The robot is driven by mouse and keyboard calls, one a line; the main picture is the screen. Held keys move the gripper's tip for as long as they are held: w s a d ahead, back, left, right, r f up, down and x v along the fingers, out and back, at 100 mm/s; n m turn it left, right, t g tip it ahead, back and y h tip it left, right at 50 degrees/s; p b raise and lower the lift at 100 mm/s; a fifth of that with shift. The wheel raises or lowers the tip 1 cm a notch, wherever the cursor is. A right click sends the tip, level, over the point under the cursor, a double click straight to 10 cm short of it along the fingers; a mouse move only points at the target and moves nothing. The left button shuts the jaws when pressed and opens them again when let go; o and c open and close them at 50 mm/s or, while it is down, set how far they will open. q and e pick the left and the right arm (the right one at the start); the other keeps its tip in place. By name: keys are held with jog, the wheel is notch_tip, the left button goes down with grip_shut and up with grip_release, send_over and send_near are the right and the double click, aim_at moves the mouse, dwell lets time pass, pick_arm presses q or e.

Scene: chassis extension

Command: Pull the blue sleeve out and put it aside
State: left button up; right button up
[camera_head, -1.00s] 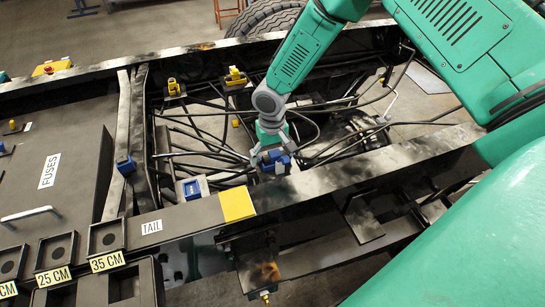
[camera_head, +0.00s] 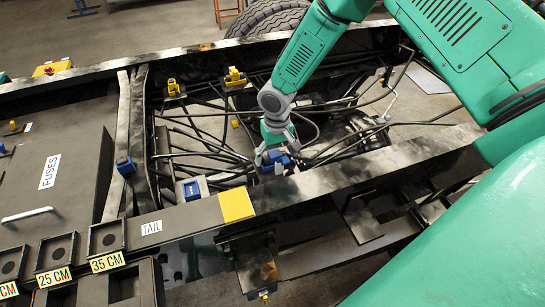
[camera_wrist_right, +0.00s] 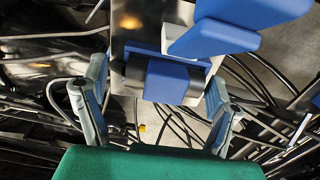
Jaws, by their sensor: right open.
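My right gripper (camera_head: 277,154) reaches down into the open chassis bay, over a blue part (camera_head: 284,163) near the inner side of the front rail. The right wrist view shows the gripper (camera_wrist_right: 157,78) with its two fingers apart, one on each side of a blue block (camera_wrist_right: 166,82). The fingers look clear of that block's sides. A second, larger blue piece (camera_wrist_right: 235,22) sits above and right of it, closer to the camera. I cannot tell which of the two is the sleeve. My left gripper is not in view.
Another blue connector (camera_head: 192,189) sits on the left of the bay, and one more (camera_head: 125,165) lies further left. Yellow connectors (camera_head: 235,76) stand along the far rail. Black cables (camera_head: 215,140) cross the bay. The front rail (camera_head: 330,185) runs close to the gripper.

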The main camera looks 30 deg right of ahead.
jog(key=shift+d+f, duration=0.15)
jog(key=shift+d, duration=0.15)
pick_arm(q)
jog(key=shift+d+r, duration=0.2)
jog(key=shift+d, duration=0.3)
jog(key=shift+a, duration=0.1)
pick_arm(e)
jog(key=shift+a, duration=0.2)
jog(key=shift+w+a, duration=0.1)
jog(key=shift+c, duration=1.3)
jog(key=shift+a, duration=0.1)
jog(key=c, duration=1.1)
jog(key=o, duration=1.1)
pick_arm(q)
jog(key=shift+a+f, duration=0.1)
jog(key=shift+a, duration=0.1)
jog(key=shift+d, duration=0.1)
pick_arm(e)
jog(key=shift+d, duration=0.2)
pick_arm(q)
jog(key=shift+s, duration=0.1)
pick_arm(e)
jog(key=shift+d, duration=0.1)
